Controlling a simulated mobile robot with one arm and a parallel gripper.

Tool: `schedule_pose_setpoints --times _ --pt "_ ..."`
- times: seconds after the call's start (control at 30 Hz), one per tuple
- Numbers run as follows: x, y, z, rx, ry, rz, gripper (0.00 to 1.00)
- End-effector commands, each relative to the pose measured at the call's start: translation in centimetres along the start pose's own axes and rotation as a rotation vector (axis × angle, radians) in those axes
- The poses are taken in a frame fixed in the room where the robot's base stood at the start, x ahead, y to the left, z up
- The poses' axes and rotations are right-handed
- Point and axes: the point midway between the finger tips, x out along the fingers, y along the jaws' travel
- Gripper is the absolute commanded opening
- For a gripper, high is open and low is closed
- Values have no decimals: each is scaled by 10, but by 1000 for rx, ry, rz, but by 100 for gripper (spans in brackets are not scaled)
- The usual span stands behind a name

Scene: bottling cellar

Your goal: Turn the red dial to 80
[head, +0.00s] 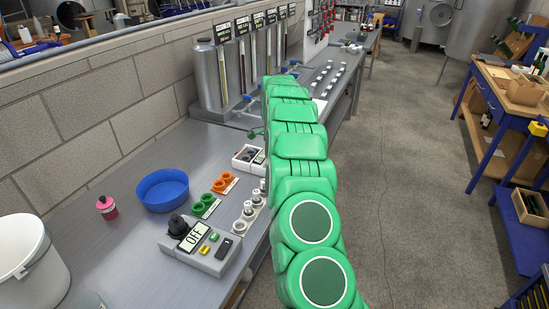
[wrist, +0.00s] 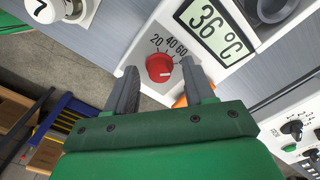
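The red dial (wrist: 159,69) sits on a white panel (wrist: 146,42) in the wrist view. Printed numbers 20, 40 and 60 run round its upper side, and the display (wrist: 213,28) beside it reads 36 °C. A small pale mark shows on the dial, pointing roughly right. My gripper (wrist: 159,64) is open, with one grey finger at each side of the dial. I cannot tell whether the fingers touch it. The dial's lower scale is not visible. In the head view my green arm hides the gripper, and I see no red dial there.
In the head view a grey box (head: 171,245) with an OFF display stands on the bench (head: 125,262). A blue bowl (head: 162,190), a white bucket (head: 35,262) and green and orange rings lie nearby. The floor (head: 420,180) to the right is clear.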

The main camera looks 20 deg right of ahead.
Motion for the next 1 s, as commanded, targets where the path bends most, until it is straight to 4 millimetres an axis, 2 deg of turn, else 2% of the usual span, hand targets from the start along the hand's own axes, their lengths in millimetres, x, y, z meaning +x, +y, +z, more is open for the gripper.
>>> schedule_pose_setpoints --times 0.27,0.47,0.8,1.0 --pt "-5 0 0 0 0 0 53" --pt "-25 0 0 0 0 1 53" --pt "-72 -1 0 0 1 -2 53" --pt "-78 0 0 0 0 0 53"
